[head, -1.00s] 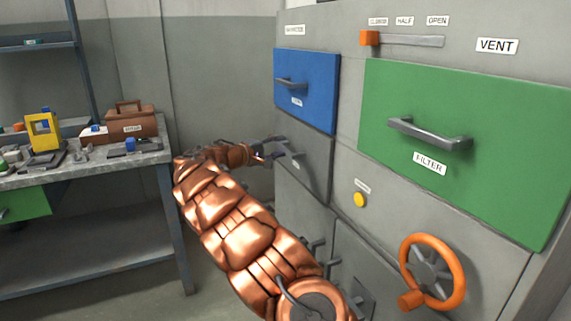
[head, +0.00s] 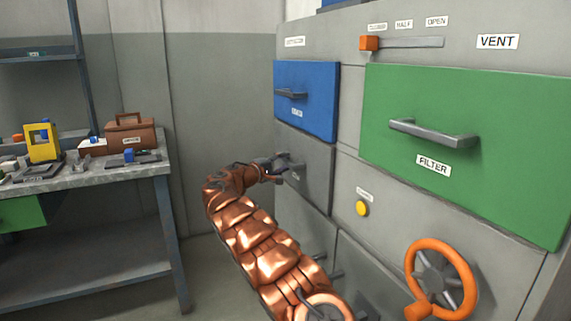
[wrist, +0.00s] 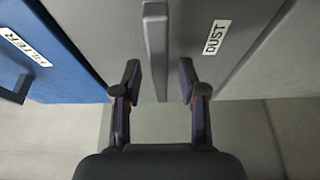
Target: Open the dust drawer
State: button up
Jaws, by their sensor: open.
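The dust drawer (head: 314,186) is a grey front below the blue drawer in the head view, and it looks flush with the cabinet. Its DUST label (wrist: 216,37) reads clearly in the wrist view. Its grey bar handle (wrist: 155,45) runs down the middle of the wrist view. My gripper (wrist: 159,85) is open, with one finger on each side of the handle's near end in that picture, the left finger closer. Contact is not visible. In the head view my gripper (head: 279,166) is at the drawer front and partly covers the handle.
The blue drawer (head: 315,117) is directly above, and a large green filter drawer (head: 500,170) is to the right. A yellow button (head: 362,208) and an orange wheel (head: 468,280) sit lower right. A workbench (head: 90,178) stands left, with open floor between it and the cabinet.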

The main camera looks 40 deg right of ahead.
jog(key=shift+d, duration=0.7)
grip_shut()
dwell(0.3)
